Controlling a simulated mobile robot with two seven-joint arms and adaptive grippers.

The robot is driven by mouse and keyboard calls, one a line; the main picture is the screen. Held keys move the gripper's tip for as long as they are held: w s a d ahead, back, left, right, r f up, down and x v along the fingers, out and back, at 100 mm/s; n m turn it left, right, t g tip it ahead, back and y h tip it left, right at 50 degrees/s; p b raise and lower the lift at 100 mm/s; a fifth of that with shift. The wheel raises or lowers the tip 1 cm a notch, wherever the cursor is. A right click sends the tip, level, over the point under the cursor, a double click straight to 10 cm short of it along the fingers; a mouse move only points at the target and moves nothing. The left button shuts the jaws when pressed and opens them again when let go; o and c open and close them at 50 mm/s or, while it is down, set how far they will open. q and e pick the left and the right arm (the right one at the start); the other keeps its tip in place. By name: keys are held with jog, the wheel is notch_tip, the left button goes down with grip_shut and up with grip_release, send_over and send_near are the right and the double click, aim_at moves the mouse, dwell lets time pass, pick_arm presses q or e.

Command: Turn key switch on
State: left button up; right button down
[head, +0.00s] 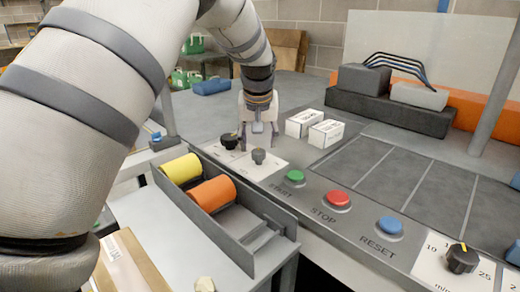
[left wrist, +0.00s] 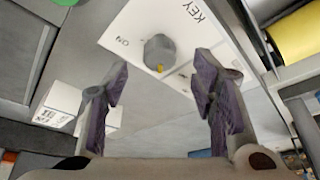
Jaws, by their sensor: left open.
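The key switch is a grey knob (left wrist: 160,50) on a white plate marked KEY and ON. The ON mark is left of the knob in the left wrist view, and a small yellow mark on the knob faces the bottom of that picture. In the head view the knob (head: 258,157) sits on the console just in front of my left gripper (head: 258,140). That gripper points down and is open. In the left wrist view its fingers (left wrist: 161,78) are spread to either side, with the knob between and beyond their tips, apparently untouched. My right gripper is not in view.
A black knob (head: 229,141) is beside the key switch. Green (head: 295,176), red (head: 338,198) and blue (head: 389,225) buttons line the console to the right. White boxes (head: 304,123) stand behind. A bin (head: 266,221) with yellow and orange rolls is in front.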

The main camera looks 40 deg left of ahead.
aim_at(258, 151)
pick_arm(q)
jog(key=x, duration=0.4)
jog(key=shift+w+a+f, duration=0.1)
jog(key=shift+f, duration=0.2)
jog(key=c, duration=1.1)
